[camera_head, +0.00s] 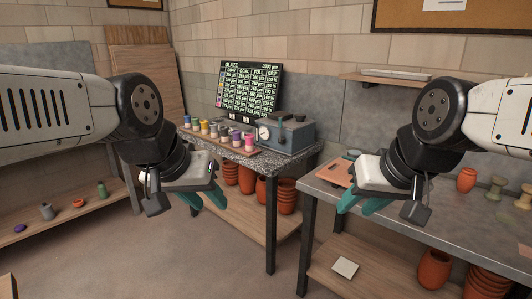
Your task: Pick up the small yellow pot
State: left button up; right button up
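A row of small coloured pots stands on the speckled bench top at the back centre. A small yellow pot (205,127) is in this row, and a more orange-yellow pot (224,132) stands a little to its right. My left gripper (207,201) has teal fingers spread apart and empty, below and in front of the bench edge, clear of the pots. My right gripper (360,207) also has its teal fingers apart and empty, in front of the right table.
A blue-grey device with a dial (286,136) and a glaze board (249,88) stand on the speckled bench (262,160). Terracotta pots (246,180) fill its lower shelf. The grey right table (440,205) holds pots. A low wooden shelf (85,216) is at left.

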aim_at(204, 124)
jog(key=i+u, duration=0.7)
jog(key=i, duration=0.2)
jog(key=i+l+u, duration=0.2)
jog(key=i+u, duration=0.65)
jog(key=i, duration=0.95)
jog(key=i+z, duration=0.75)
jog(key=i+j+z, duration=0.15)
jog(key=i+z, duration=0.2)
